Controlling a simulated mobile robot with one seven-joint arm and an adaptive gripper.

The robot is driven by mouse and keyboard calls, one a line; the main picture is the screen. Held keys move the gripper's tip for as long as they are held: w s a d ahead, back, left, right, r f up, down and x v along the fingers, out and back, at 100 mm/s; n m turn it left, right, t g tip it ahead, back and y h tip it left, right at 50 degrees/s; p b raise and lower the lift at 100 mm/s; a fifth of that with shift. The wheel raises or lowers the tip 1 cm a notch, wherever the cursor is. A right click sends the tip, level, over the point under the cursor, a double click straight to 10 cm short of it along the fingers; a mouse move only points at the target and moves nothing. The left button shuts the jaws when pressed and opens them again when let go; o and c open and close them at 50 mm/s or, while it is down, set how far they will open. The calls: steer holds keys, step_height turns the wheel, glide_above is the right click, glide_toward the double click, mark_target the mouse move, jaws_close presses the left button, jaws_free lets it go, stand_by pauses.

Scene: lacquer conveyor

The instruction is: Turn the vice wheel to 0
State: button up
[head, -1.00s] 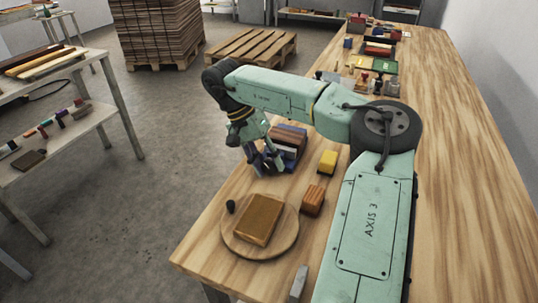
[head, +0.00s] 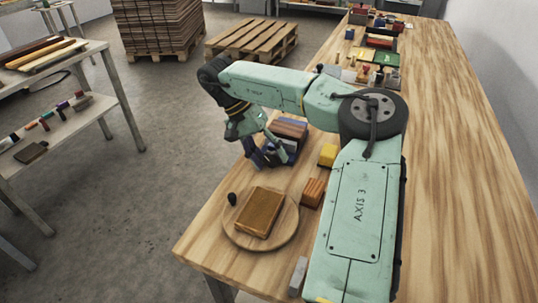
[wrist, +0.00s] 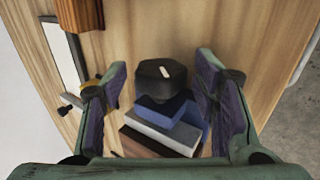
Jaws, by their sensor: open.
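A dark, many-sided knob with a short white mark (wrist: 162,82) shows in the wrist view and looks like the vice wheel. The white mark leans slightly off the picture's vertical. The knob sits at the end of a stack of blue and grey blocks (wrist: 165,133), likely the vice body. In the head view that body (head: 291,130) is partly hidden by my gripper (head: 264,157). My gripper (wrist: 161,74) is open, with one finger on each side of the knob and a visible gap on both sides. I cannot read any scale or number.
A round wooden board (head: 283,236) holding a brown block (head: 260,212) lies nearer on the bench. An orange-brown block (head: 313,193), a yellow block (head: 328,155) and a grey block (head: 298,274) stand nearby. The bench's right side is clear.

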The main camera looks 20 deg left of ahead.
steer(key=shift+a+r, duration=0.1)
steer(key=v, duration=1.1)
steer(key=shift+a+r, duration=0.2)
steer(key=shift+r, duration=0.15)
steer(key=shift+c, duration=0.2)
